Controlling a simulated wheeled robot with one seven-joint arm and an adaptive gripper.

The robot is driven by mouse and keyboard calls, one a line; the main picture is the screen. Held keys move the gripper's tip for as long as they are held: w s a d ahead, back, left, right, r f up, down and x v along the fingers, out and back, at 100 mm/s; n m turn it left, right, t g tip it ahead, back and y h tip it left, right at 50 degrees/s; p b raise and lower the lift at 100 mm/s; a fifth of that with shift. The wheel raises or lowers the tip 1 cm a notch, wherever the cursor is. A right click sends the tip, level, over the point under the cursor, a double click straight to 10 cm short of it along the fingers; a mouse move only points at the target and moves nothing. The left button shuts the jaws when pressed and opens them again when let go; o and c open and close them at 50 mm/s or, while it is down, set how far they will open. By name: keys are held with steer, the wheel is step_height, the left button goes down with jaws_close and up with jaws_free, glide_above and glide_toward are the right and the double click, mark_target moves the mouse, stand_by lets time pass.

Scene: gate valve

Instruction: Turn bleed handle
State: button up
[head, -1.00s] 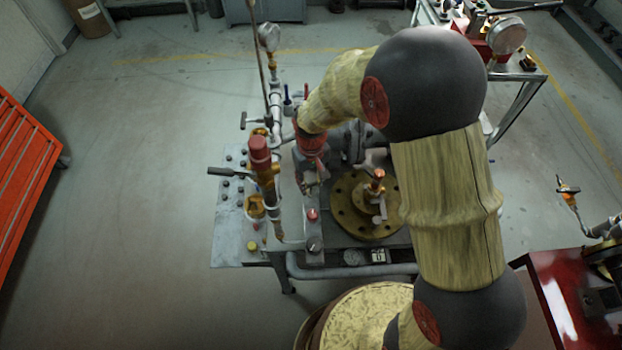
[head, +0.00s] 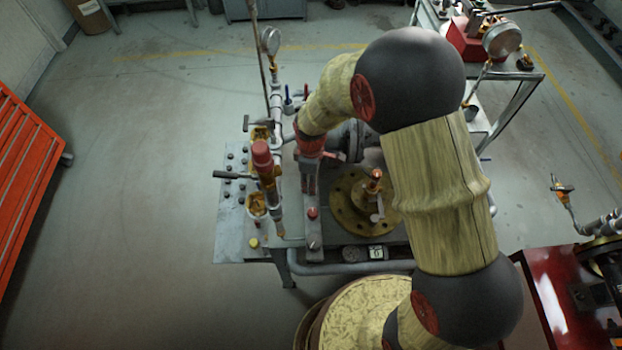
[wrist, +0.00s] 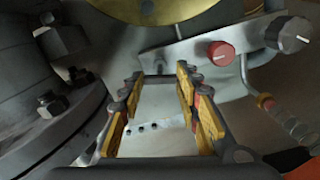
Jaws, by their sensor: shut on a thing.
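My gripper (head: 309,186) points down at the near side of the grey flanged valve body (head: 348,140). In the wrist view its two yellow-padded fingers (wrist: 160,74) stand apart, with the end of a light grey bar (wrist: 185,55) between their tips, and they are shut on it. The bar carries a red button (wrist: 221,53) and a grey knob (wrist: 291,36). I cannot tell for sure which part is the bleed handle. A dark lever (head: 232,175) sticks out left from the red-capped brass valve (head: 262,155), apart from my gripper.
A brass round flange (head: 348,208) with a red-topped stem is right of my gripper. A pressure gauge (head: 271,41) stands on piping behind. Pipes crowd the grey bench plate (head: 230,238).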

steer(key=shift+n, duration=0.9)
steer(key=o, duration=1.2)
steer(key=shift+r, duration=0.1)
step_height(320, 180, up, 12)
